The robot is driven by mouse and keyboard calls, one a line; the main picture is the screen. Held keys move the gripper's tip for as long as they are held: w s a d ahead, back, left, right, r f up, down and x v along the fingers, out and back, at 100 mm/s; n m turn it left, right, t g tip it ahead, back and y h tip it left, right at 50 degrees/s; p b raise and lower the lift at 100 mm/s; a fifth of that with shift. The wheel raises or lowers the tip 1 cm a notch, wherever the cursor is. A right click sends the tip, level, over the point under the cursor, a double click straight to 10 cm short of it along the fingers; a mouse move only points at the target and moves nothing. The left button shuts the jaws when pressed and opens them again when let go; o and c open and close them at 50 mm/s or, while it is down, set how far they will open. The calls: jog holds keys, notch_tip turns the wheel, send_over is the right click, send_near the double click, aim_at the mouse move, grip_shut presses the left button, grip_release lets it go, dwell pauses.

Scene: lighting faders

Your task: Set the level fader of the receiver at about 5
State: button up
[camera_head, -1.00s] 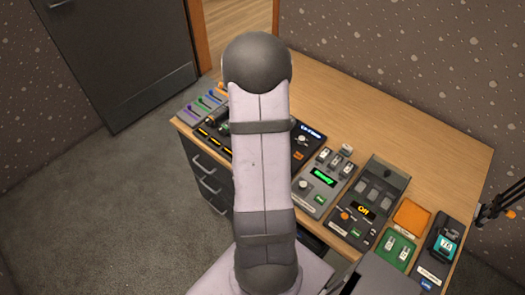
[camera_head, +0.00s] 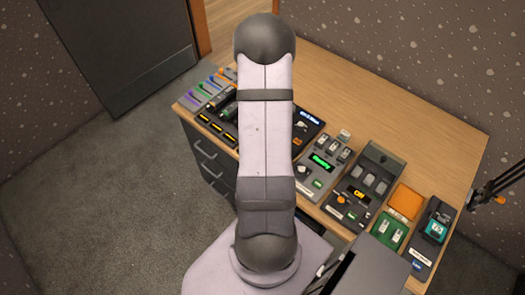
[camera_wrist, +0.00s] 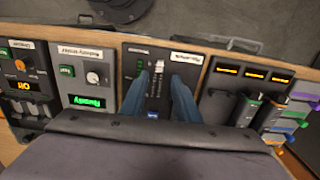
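The receiver is a dark panel (camera_wrist: 130,65) in the middle of the wrist view, with labels along its edge that read upside down. Its level fader has a pale cap (camera_wrist: 160,68) in a narrow slot with scale marks; the figures are too small to read. My gripper (camera_wrist: 160,80) is open, its two blue fingers on either side of the fader slot, with a gap between them. I cannot tell whether either finger touches the cap. In the head view the receiver's blue display (camera_head: 310,119) shows right of my arm, which hides the fader and gripper.
A grey unit with a green display (camera_wrist: 88,102) and a white knob stands beside the receiver. The wooden desk (camera_head: 400,125) is clear behind the row.

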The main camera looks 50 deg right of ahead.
jog(key=shift+f+p, duration=1)
jog(key=shift+f, duration=2.55)
jog(key=shift+c, duration=0.2)
